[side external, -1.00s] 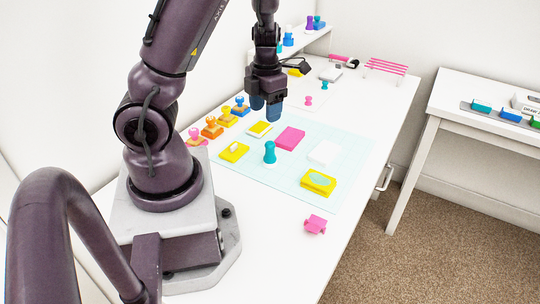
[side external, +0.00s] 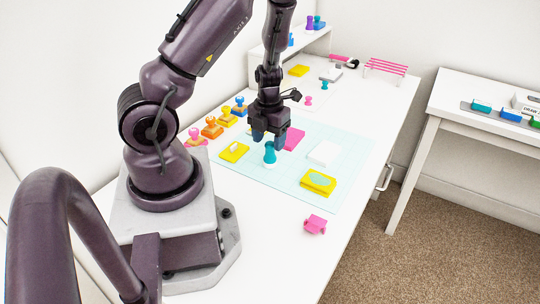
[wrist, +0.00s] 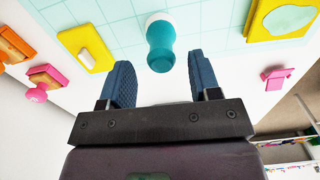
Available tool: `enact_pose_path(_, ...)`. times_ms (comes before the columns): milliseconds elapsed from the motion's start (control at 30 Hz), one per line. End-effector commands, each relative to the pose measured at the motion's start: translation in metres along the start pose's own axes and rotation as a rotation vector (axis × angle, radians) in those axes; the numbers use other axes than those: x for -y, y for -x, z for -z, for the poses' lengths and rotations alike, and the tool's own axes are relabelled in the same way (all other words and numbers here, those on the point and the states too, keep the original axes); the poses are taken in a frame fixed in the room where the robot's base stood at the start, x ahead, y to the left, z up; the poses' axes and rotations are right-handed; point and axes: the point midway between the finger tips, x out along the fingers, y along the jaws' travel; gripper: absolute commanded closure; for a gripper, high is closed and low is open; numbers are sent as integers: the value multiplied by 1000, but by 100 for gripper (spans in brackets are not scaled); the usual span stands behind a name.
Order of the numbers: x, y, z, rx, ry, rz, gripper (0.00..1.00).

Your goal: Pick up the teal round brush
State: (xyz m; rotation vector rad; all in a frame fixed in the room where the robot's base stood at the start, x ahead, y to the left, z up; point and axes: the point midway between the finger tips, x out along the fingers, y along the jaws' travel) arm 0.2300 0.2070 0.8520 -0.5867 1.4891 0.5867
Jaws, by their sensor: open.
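The teal round brush (side external: 270,153) stands upright on the pale blue gridded mat (side external: 342,152), near the mat's left part. It also shows in the wrist view (wrist: 160,46), ahead of the fingers and roughly midway between them, with its white end farthest away. My gripper (side external: 268,142) is above and just behind the brush in the side view, fingers pointing down. In the wrist view my gripper (wrist: 163,82) has its two blue fingers spread apart with nothing between them. I cannot tell the exact gap between fingertips and brush.
Yellow pads (side external: 234,152) (side external: 318,183), a white block (side external: 324,153) and a partly hidden pink block (side external: 294,139) lie around the brush. A pink piece (side external: 315,224) sits on the bare table in front.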

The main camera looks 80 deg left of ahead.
Motion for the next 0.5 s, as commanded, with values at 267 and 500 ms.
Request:
enact_pose_path(267, 1, -35, -2, -3, 2, 0, 43)
enact_pose_path(500, 2, -36, -2, 0, 0, -1, 43)
